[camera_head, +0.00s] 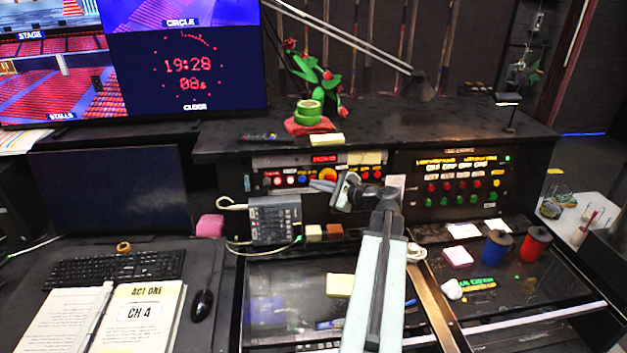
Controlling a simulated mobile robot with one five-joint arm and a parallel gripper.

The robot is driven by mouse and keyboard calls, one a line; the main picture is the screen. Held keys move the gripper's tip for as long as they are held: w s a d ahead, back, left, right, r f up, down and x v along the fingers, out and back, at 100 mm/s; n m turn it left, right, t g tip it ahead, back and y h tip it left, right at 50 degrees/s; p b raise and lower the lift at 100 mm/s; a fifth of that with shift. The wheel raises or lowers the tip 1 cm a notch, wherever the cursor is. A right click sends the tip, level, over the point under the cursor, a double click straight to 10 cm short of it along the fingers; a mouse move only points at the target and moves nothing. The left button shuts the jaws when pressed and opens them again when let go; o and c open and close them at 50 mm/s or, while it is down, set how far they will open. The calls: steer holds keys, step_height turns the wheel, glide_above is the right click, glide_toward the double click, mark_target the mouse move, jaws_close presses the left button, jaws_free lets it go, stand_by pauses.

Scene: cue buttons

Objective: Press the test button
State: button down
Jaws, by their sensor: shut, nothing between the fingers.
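My gripper (320,185) is shut and empty, pointing left in front of the left control panel (290,163). My arm reaches up to it from the bottom of the picture. The left panel has a red display, a row of small red and blue buttons, and a larger orange-red button (328,174) just above my gripper. My gripper and arm hide part of the panel's lower right. The right control panel (408,172) has an amber display and rows of red and green buttons (460,192). The labels are too small to read, so I cannot tell which is the test button.
A grey keypad box (274,219) with cables stands left of my arm. Blue (497,247) and red (535,243) cups stand at right. Monitor, keyboard (115,268) and open book (132,315) are left.

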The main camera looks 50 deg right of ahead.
steer(key=s+a, duration=0.1)
steer(key=s, duration=0.1)
steer(key=s+a, duration=0.1)
steer(key=a, duration=0.1)
steer(key=shift+s+r+p, duration=0.35)
stand_by(0.6)
